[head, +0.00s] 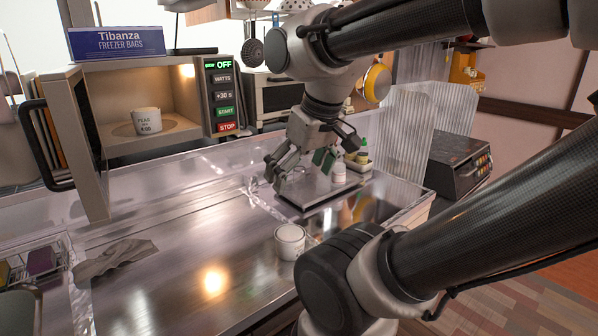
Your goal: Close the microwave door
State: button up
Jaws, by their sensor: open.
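The microwave (150,85) stands at the back left, its lit interior showing and its panel reading OFF. Its door (85,150) is swung wide open toward the front, with a dark curved handle (42,150) on its left side. A white cup (146,121) with printing sits inside the microwave. My gripper (275,178) is open and empty. It hangs above the metal counter near the middle, to the right of the door and clear of it.
A white can-like cup (290,241) stands on the counter (190,265) near my arm. A crumpled grey cloth (115,257) lies at the left. A tray (315,190) with small bottles is behind my gripper. A freezer bags box (115,43) sits on top of the microwave.

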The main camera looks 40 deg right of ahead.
aim_at(67, 99)
jog(key=k+j, duration=0.1)
jog(key=j, duration=0.85)
jog(key=k+j+u, duration=0.1)
jog(key=u, duration=0.15)
jog(key=k+j+u, duration=0.3)
jog(key=i+l, duration=0.1)
